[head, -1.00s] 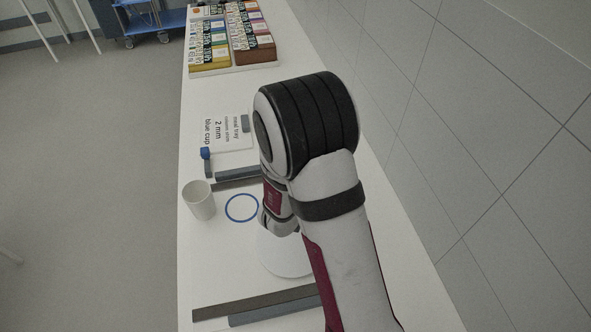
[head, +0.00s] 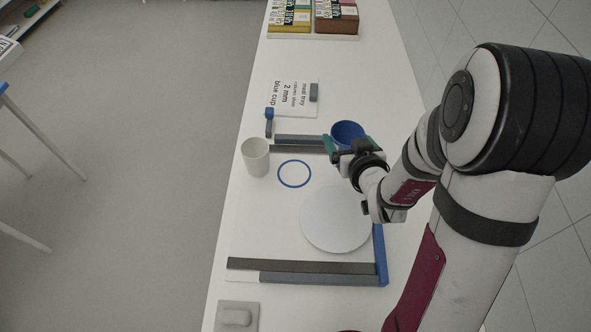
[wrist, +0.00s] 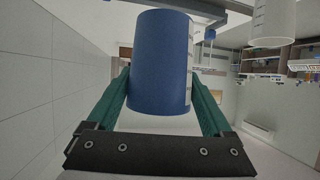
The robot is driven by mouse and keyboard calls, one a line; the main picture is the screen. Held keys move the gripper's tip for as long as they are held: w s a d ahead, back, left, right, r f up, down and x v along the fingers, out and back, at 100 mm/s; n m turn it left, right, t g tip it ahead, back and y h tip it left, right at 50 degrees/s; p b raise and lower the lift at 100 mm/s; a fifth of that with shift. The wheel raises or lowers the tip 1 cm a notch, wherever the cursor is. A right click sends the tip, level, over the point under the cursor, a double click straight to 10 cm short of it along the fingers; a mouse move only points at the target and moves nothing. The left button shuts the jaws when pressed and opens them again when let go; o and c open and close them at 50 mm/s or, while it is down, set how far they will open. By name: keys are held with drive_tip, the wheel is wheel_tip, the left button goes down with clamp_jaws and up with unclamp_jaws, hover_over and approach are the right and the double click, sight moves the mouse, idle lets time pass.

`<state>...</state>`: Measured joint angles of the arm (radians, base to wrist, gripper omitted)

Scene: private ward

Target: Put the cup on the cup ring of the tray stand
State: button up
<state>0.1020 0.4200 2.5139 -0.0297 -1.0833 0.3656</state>
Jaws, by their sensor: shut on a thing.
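A blue cup (head: 348,132) is held by my gripper (head: 343,150) above the right side of the tray stand, near its back bar. In the wrist view the blue cup (wrist: 160,62) stands between the two green fingers of my gripper (wrist: 161,95), which are shut on it. The tray stand (head: 245,232) has a white base with dark bars at front and back. The cup ring (head: 294,174), a blue outline, lies bare on the base, left of the held cup. It is not clear in the wrist view.
A white cup (head: 255,157) stands just left of the ring; it also shows in the wrist view (wrist: 273,22). A white plate (head: 335,219) lies in front of the ring. A blue rail (head: 380,255) edges the right. A label card (head: 292,97) lies behind.

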drive_tip(key=w+a+f, duration=0.2)
drive_tip(key=a+f, duration=0.4)
drive_tip(key=a, duration=0.4)
drive_tip(key=shift+w+a+f, duration=0.3)
drive_tip(key=shift+w, duration=0.1)
drive_tip(key=shift+w+a+f, duration=0.1)
drive_tip(key=shift+a+f, duration=0.05)
drive_tip(key=shift+f, duration=0.95)
drive_tip(key=shift+a+f, duration=0.15)
drive_tip(key=shift+f, duration=0.9)
drive_tip(key=shift+f, duration=0.1)
